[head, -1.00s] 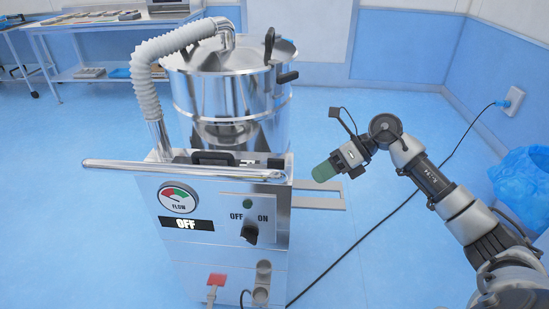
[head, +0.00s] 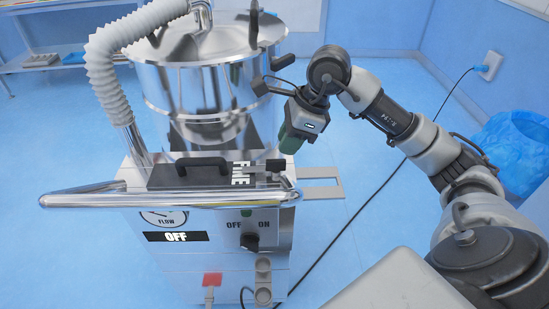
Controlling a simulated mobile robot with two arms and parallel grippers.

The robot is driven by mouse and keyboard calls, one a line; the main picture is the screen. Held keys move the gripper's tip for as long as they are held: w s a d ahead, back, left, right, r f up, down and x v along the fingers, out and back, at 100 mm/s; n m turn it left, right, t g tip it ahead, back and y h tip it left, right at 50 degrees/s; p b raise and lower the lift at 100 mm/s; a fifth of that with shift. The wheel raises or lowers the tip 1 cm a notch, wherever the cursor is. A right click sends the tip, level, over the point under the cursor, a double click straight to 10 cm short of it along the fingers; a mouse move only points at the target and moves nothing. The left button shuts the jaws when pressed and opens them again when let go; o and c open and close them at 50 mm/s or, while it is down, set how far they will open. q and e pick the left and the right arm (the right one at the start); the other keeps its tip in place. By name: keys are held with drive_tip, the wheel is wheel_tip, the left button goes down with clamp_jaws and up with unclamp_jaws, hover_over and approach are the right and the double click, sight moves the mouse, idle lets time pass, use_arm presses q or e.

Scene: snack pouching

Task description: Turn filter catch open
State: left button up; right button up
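A steel vacuum machine (head: 215,240) stands in front of me. On its top, below the drum, lies a dark filter panel with a black handle (head: 203,163) and a white label that seems to read "FINE" (head: 241,173). A small black catch (head: 275,166) sits at the right end of this panel, by the machine's top right edge. My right gripper (head: 291,143), with green finger pads pointing down, is above and slightly right of the catch, apart from it. The gap between its fingers cannot be made out. My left gripper is out of view.
A steel push bar (head: 165,198) crosses the machine's front. The steel drum (head: 205,85) with a black clamp (head: 275,85) rises behind the panel. A flat steel bracket (head: 322,191) juts out right. A cable crosses the floor.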

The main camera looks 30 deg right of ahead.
sight(276, 160)
drive_tip(key=x, duration=0.6)
drive_tip(key=shift+w+f, duration=0.15)
drive_tip(key=shift+f, duration=0.15)
clamp_jaws()
